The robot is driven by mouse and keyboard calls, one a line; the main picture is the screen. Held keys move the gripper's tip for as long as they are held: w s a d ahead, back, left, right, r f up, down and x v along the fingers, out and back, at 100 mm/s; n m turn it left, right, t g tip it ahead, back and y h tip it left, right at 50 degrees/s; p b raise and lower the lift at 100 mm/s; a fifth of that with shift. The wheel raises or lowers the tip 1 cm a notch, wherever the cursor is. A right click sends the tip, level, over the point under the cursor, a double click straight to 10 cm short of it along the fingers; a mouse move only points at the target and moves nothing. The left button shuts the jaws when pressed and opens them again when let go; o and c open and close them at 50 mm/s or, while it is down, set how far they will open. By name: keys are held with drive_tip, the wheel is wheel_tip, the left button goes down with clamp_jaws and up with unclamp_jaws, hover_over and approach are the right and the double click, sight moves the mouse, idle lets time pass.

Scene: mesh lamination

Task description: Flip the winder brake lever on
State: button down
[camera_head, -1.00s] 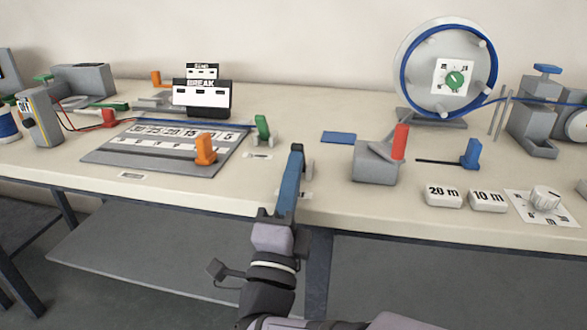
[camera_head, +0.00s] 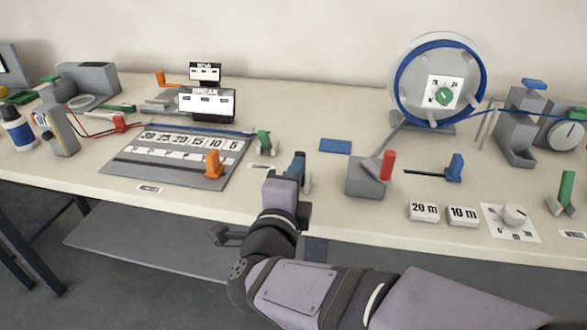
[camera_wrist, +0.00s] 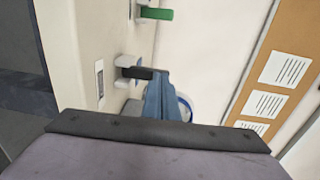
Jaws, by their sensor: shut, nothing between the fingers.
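A small lever with a black handle (camera_wrist: 140,73) stands in a pale bracket by the table's front edge. A label (camera_wrist: 99,80) lies in front of it, too small to read. In the head view the bracket (camera_head: 307,182) is partly hidden behind my gripper (camera_head: 298,158). My gripper is shut and empty, its blue fingers also showing in the wrist view (camera_wrist: 163,97). They are right beside the handle's tip; I cannot tell whether they touch. I cannot read which lever is the winder brake.
A green lever (camera_head: 263,141) stands to the left, beside a grey board (camera_head: 125,165) with an orange lever (camera_head: 212,164). To the right are a grey box (camera_head: 366,184) with a red-handled arm (camera_head: 387,165) and a large blue-rimmed wheel (camera_head: 397,85). A blue pad (camera_head: 335,146) lies behind.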

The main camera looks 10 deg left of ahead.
sight(300, 154)
drive_tip(key=w+r+g+p, duration=0.1)
drive_tip(key=g+p, duration=0.1)
drive_tip(key=p, duration=0.5)
drive_tip(key=shift+w+r+g, duration=0.3)
drive_tip(key=shift+r, duration=0.1)
drive_tip(key=w+g+p, duration=0.1)
drive_tip(key=p, duration=0.1)
drive_tip(key=shift+f+g+p, duration=0.1)
drive_tip(key=shift+g+p, duration=0.2)
drive_tip(key=shift+p, duration=0.1)
drive_tip(key=shift+w+f+p, duration=0.2)
drive_tip(key=shift+w+p, duration=0.15)
drive_tip(key=shift+p, duration=0.4)
drive_tip(key=shift+r, duration=0.15)
drive_tip(key=shift+s+r+p, duration=0.2)
drive_tip(key=shift+s+p, duration=0.1)
drive_tip(key=shift+p, duration=0.25)
drive_tip(key=p+v, duration=0.2)
drive_tip(key=v, duration=1.1)
drive_tip(key=shift+r, duration=0.4)
drive_tip(key=shift+w, duration=0.15)
